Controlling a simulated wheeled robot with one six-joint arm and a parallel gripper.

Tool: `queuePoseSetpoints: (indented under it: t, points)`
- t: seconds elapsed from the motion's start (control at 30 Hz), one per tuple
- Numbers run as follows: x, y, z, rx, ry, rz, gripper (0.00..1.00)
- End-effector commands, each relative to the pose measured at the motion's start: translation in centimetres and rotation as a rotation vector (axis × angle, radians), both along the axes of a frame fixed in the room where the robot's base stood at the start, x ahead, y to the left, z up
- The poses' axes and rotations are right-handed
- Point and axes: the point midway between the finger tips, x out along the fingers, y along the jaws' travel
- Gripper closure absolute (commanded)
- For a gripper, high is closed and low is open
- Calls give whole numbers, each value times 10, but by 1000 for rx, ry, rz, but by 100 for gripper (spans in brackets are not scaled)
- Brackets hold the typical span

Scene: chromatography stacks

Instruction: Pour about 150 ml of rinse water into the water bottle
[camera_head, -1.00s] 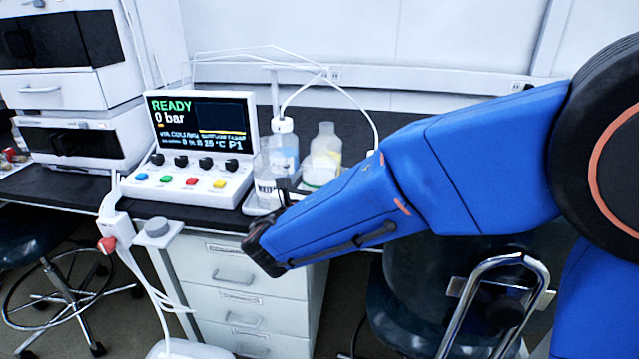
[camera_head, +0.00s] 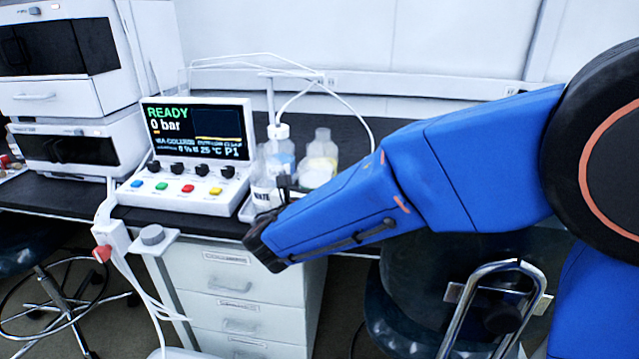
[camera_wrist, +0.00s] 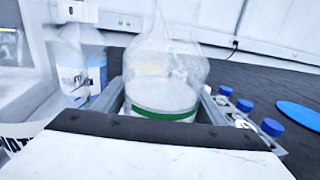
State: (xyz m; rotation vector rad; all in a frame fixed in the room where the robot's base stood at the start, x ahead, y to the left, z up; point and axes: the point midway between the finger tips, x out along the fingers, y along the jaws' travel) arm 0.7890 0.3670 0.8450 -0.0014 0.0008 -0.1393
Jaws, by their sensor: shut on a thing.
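In the wrist view a clear round bottle with a green-edged white label (camera_wrist: 165,95) stands between the grey fingers of my gripper (camera_wrist: 165,112), which is shut on it. Its neck runs out of the top of that view. In the head view my gripper (camera_head: 284,188) is at a clear bottle with a lettered white label (camera_head: 264,195); I cannot tell if this is the same bottle. Behind are a white-capped bottle with a tube and blue label (camera_head: 280,155) and an open clear bottle with a yellowish label (camera_head: 321,150). I cannot read which is the water bottle.
A control box with a READY, 0 bar screen (camera_head: 197,130) stands left of the bottles. Tubing arches above. A stool (camera_head: 430,280) stands below my arm.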

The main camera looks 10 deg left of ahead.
Motion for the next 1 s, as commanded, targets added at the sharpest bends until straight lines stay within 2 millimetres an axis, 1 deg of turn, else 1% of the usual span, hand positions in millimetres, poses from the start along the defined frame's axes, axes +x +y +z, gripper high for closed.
queuePoseSetpoints:
  t: [0.03,0.3,0.4,0.53,0.63,0.8,0.9,1.0]
  points:
    - [0,0,9,6,-4,0,81]
    - [0,0,54,7,-4,0,81]
    - [0,0,69,6,-4,0,81]
    - [0,1,84,5,-4,1,81]
    - [0,6,99,6,-4,1,81]
    - [-1,21,130,6,-4,1,81]
    - [-1,27,140,3,-3,1,81]
    - [-2,29,144,-6,-3,1,81]
